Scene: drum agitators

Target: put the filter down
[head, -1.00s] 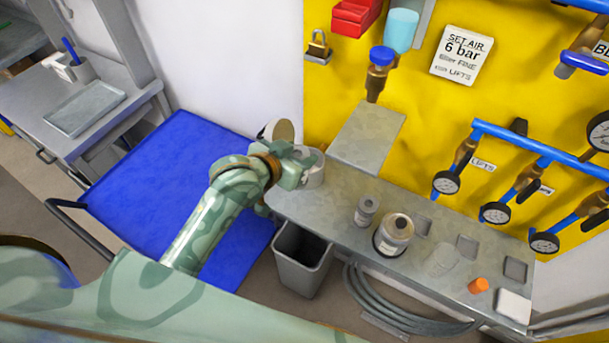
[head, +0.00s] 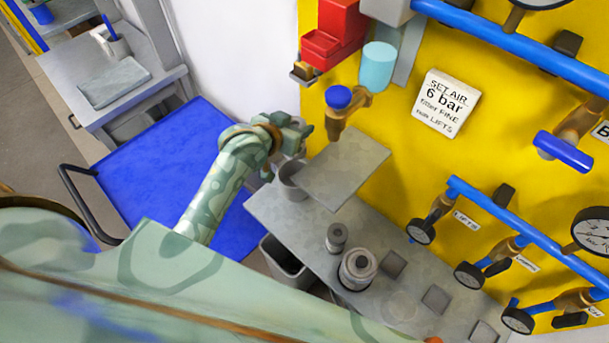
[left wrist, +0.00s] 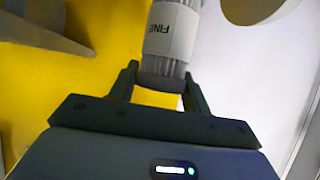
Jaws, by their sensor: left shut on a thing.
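My left gripper (head: 298,134) is over the far left end of the grey bench (head: 315,235), beside the yellow panel. In the left wrist view it (left wrist: 160,88) is shut on the filter (left wrist: 172,40), a pale ribbed cylinder with a white label reading "FINE". The fingers grip its lower end, and its top runs out of the picture. I cannot make out the filter in the head view, where my gripper hides it. My right gripper is not in view.
A grey cylindrical pot (head: 291,180) stands below my gripper, partly under a grey shelf plate (head: 342,167). A small cylinder (head: 337,238) and a larger canister (head: 357,269) stand on the bench near square recesses.

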